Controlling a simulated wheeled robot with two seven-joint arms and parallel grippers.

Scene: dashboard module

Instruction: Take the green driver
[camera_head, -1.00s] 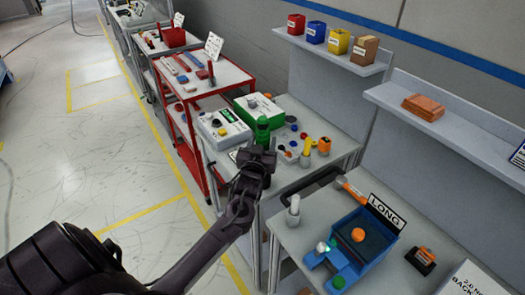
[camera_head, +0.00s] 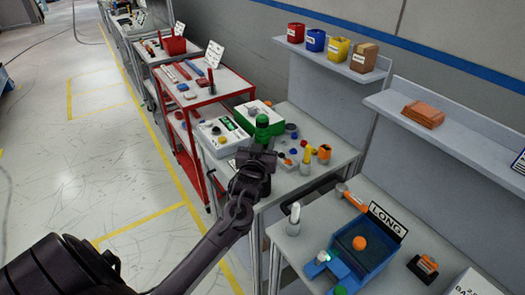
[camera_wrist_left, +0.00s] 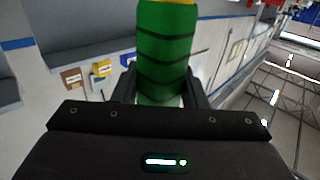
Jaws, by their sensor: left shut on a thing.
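The green driver (camera_head: 262,127) stands roughly upright in my left gripper (camera_head: 260,152), over the near edge of the far workbench. In the left wrist view its green, dark-banded handle (camera_wrist_left: 164,45) is between the two fingers (camera_wrist_left: 160,92), with a yellow part at the top of the picture. The gripper is shut on it. The fingers and wrist hide its lower part in the head view. My right gripper is not in view.
The workbench holds a white box (camera_head: 220,138), a green-sided box (camera_head: 252,113), a yellow-handled tool (camera_head: 307,157) and an orange item (camera_head: 324,152). A red cart (camera_head: 205,80) stands behind. A blue bin (camera_head: 350,262) sits on the nearer table. The floor at left is clear.

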